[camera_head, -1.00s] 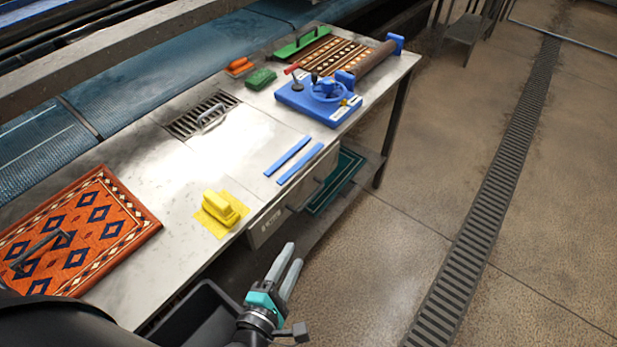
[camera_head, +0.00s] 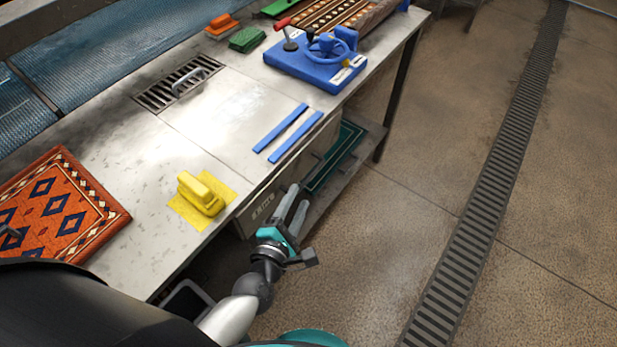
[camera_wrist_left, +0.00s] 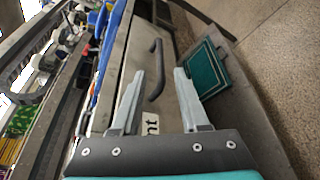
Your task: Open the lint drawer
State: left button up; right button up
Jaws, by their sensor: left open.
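The lint drawer (camera_head: 258,210) is a grey box front under the table's front edge, with a partly hidden label. In the left wrist view its grey front (camera_wrist_left: 128,65) carries a dark bar handle (camera_wrist_left: 160,75) and a label ending in "nt". My left gripper (camera_head: 297,198) is open in front of the drawer and hides part of it. In the left wrist view the handle appears between the two fingertips (camera_wrist_left: 160,80); I cannot tell how much gap is left in depth. The drawer looks shut. My right gripper is not in view.
On the table lie a yellow brush (camera_head: 202,194), blue strips (camera_head: 281,128), a patterned rug (camera_head: 60,210) and a blue device with a wheel (camera_head: 310,65). A green framed panel (camera_head: 336,155) rests on the lower shelf. The floor to the right is open.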

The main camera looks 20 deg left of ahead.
aim_at(306, 182)
pick_arm(q)
jog(key=b+x, duration=0.2)
jog(key=x, duration=0.6)
jog(key=shift+w+f, duration=0.1)
jog(key=shift+w, duration=0.1)
jog(key=shift+c, duration=0.2)
jog(key=c, duration=0.6)
grip_shut()
dwell(0.3)
